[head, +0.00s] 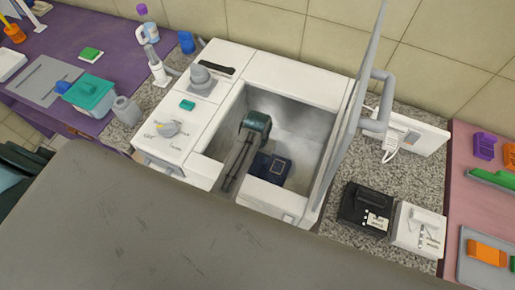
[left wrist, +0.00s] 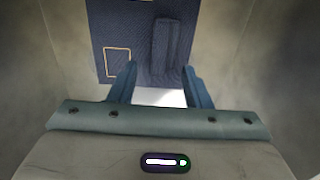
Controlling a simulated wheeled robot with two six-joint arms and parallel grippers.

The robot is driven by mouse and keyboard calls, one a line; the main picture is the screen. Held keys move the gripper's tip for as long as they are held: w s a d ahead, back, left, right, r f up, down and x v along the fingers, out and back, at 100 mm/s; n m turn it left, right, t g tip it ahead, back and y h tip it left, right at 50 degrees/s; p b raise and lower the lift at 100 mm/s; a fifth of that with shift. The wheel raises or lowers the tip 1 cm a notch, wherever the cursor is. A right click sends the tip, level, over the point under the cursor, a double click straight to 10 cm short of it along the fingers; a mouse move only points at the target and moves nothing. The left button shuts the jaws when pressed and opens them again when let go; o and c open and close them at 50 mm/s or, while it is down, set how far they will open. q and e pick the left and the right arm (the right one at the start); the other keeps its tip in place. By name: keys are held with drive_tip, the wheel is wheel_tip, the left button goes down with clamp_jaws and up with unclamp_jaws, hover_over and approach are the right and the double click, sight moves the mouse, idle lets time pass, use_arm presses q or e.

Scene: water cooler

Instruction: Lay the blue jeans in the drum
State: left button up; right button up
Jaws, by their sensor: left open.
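The blue jeans (head: 271,167) are a dark folded bundle low inside the drum (head: 304,126) of the open white washer. In the left wrist view the jeans (left wrist: 125,35) show yellow stitching and a raised fold, beyond my fingertips. My left gripper (head: 256,123) is inside the drum, and its arm partly covers the jeans in the head view. In the left wrist view the two blue fingers (left wrist: 160,87) are apart with nothing between them. I see no contact with the jeans. My right gripper is not in view.
The raised washer lid (head: 350,125) stands along the drum's right side. The control panel (head: 180,120) is on the left. A speckled counter holds a black box (head: 366,208) and a white box (head: 418,228) at right. Bottles stand on the purple table (head: 85,45).

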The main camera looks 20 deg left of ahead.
use_arm(q)
wheel_tip(320, 180, up, 6)
drive_tip(key=shift+f+b, duration=0.15)
drive_tip(key=shift+b, duration=0.2)
